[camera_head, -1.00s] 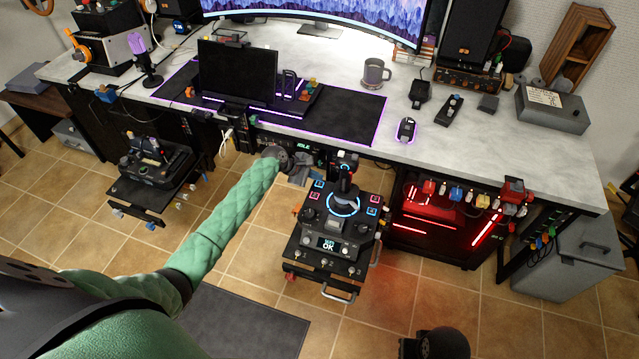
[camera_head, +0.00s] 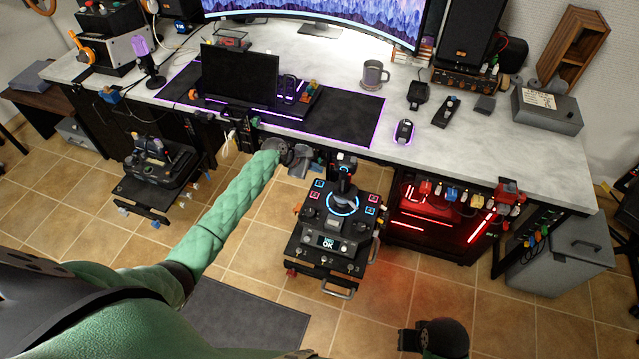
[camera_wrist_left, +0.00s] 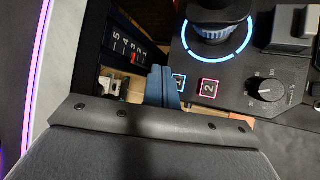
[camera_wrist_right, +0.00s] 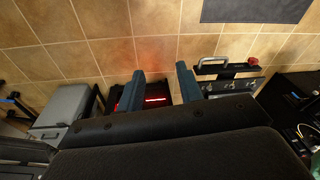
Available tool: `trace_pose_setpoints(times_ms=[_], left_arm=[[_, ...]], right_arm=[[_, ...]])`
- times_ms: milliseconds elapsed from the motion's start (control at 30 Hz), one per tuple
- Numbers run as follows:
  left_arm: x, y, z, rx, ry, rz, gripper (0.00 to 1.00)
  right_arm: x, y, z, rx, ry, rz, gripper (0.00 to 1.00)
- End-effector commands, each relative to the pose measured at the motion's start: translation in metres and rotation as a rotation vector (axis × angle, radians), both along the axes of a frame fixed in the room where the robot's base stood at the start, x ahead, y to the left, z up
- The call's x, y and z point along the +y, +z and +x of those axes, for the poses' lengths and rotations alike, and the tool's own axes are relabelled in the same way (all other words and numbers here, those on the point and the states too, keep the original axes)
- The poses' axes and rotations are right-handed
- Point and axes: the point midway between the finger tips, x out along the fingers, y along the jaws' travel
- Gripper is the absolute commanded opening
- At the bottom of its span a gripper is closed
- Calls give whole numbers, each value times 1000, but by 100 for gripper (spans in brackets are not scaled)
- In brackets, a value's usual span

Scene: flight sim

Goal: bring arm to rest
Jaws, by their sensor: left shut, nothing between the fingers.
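My left arm, in a green quilted sleeve, reaches from the lower left toward the desk's front edge in the head view. Its gripper (camera_head: 302,162) is shut and empty, just behind and left of the joystick console (camera_head: 338,222). In the left wrist view the blue-grey fingers (camera_wrist_left: 161,86) lie together beside the console's dial panel (camera_wrist_left: 240,95). My right gripper (camera_wrist_right: 160,85) shows in the right wrist view with its two fingers apart, nothing between them, above the tiled floor. In the head view only a dark part of my right arm shows at the bottom edge.
The desk (camera_head: 500,150) holds a monitor, a dark screen (camera_head: 240,76), a mug (camera_head: 374,76) and a mouse (camera_head: 404,131). A second joystick stand (camera_head: 155,165) is at the left. A red-lit case (camera_head: 435,220) sits under the desk. The tiled floor at the lower right (camera_head: 510,310) is clear.

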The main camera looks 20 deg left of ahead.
Motion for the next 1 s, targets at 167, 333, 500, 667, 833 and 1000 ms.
trace_pose_setpoints(times_ms=[167,333,500,667,833,1000], left_arm=[[0,0,0,0,0,0,0],[0,0,0,0,0,0,0],[-3,-1,-6,-7,-16,11,0],[-23,-9,-43,-59,-129,91,0],[-48,-14,-106,-152,-323,233,0],[-66,-10,-172,-246,-518,383,0]], right_arm=[[0,0,0,0,0,0,36],[0,0,0,0,0,0,36],[-1,1,0,-2,0,-1,36],[-5,8,3,-15,-2,-6,36],[-13,19,7,-38,-6,-16,36],[-21,32,11,-63,-9,-27,36]])
